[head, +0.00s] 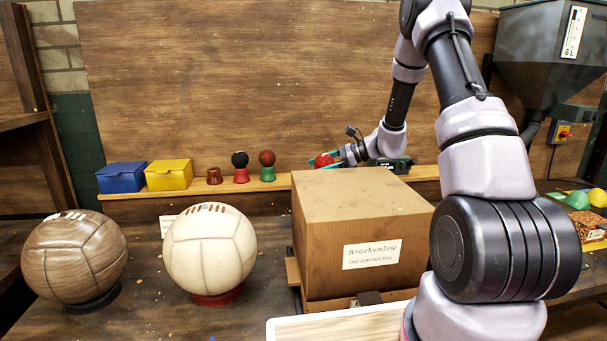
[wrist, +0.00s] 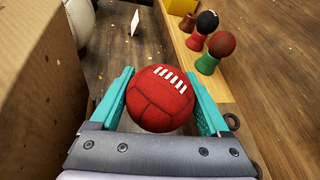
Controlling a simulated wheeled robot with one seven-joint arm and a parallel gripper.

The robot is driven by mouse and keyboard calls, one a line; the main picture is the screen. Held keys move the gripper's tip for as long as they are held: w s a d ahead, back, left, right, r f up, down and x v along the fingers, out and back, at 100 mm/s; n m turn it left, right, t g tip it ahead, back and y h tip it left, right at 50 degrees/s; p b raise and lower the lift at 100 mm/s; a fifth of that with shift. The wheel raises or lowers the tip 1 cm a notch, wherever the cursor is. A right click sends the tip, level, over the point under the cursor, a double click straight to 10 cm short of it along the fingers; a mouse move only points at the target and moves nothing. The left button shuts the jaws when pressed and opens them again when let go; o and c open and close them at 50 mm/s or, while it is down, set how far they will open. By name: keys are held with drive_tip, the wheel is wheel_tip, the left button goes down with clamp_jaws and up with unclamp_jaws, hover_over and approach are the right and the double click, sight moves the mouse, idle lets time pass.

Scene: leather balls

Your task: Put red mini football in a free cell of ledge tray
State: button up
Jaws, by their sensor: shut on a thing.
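The red mini football (wrist: 160,97), with white lacing, sits between the teal fingers of my gripper (wrist: 162,105) in the wrist view. My gripper is shut on it. In the head view the ball (head: 323,160) shows just above and behind the cardboard box, near the back ledge (head: 283,181), held clear of it as far as I can tell. No ledge tray with cells can be made out in either view; the box and my arm hide part of the ledge.
The cardboard box (head: 365,225) stands in front of my gripper. The ledge carries a blue box (head: 121,178), a yellow box (head: 168,175), an empty brown stand (head: 214,176) and two small balls on stands. Two large leather balls stand at left. A pale-topped board (head: 340,325) lies in front.

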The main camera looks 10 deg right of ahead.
drive_tip(key=w+f, duration=0.1)
drive_tip(key=w, duration=1.2)
drive_tip(key=w+f, duration=0.1)
drive_tip(key=w, duration=0.5)
drive_tip(key=shift+w+a+f, duration=0.15)
drive_tip(key=shift+w+f, duration=0.1)
drive_tip(key=shift+f, duration=0.05)
wheel_tip(320, 180, down, 4)
drive_tip(key=shift+f, duration=0.2)
drive_tip(key=shift+w+f, duration=0.15)
drive_tip(key=shift+w, duration=0.05)
drive_tip(key=o, duration=1.2)
drive_tip(key=shift+f, duration=0.1)
